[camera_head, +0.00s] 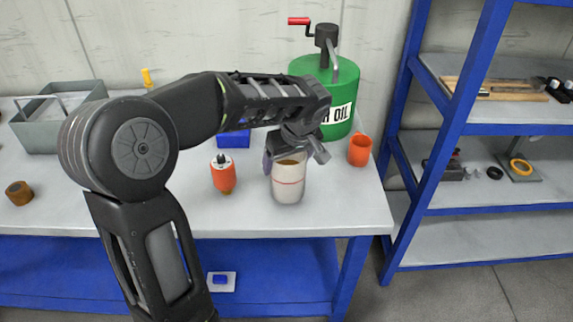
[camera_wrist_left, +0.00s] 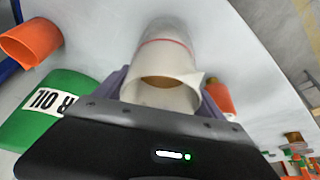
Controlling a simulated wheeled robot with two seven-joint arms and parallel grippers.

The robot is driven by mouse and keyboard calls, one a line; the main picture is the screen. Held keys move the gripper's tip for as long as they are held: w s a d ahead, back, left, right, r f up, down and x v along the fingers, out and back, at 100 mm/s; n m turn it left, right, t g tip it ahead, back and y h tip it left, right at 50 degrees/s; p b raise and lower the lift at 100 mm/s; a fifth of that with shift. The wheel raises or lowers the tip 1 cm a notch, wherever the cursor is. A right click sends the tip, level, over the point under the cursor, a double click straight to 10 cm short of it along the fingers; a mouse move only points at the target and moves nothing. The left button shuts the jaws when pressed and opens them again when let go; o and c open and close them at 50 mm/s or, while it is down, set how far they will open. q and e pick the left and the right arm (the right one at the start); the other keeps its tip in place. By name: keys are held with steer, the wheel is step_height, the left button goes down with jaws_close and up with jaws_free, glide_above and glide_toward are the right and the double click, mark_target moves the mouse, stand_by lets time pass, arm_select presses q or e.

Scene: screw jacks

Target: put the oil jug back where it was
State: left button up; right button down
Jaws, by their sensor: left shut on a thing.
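The oil jug (camera_head: 288,184) is a white cylinder with a red line around it and amber oil inside. It stands upright near the front right of the grey bench, and I cannot tell whether its base touches the top. My left gripper (camera_head: 290,158) is shut on its upper part from behind. In the left wrist view the jug (camera_wrist_left: 164,62) sits between the purple fingers of the gripper (camera_wrist_left: 166,92), with its spout to the right. My right gripper is in no view.
A green oil drum (camera_head: 342,112) with a red-handled pump stands behind the jug. An orange cup (camera_head: 360,151) is to its right and an orange-red bottle-like jack (camera_head: 223,176) to its left. A grey bin (camera_head: 48,126) is at the left. A blue shelf rack (camera_head: 458,128) stands right of the bench.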

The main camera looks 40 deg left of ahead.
arm_select(q)
steer(key=shift+f, duration=0.7)
steer(key=shift+f, duration=0.2)
steer(key=o, duration=2)
steer(key=shift+r, duration=0.15)
steer(key=shift+r, duration=0.15)
steer(key=v, duration=1.1)
steer(key=shift+s+d+r+b, duration=0.1)
steer(key=shift+d+r+b, duration=0.05)
steer(key=shift+r+b, duration=0.2)
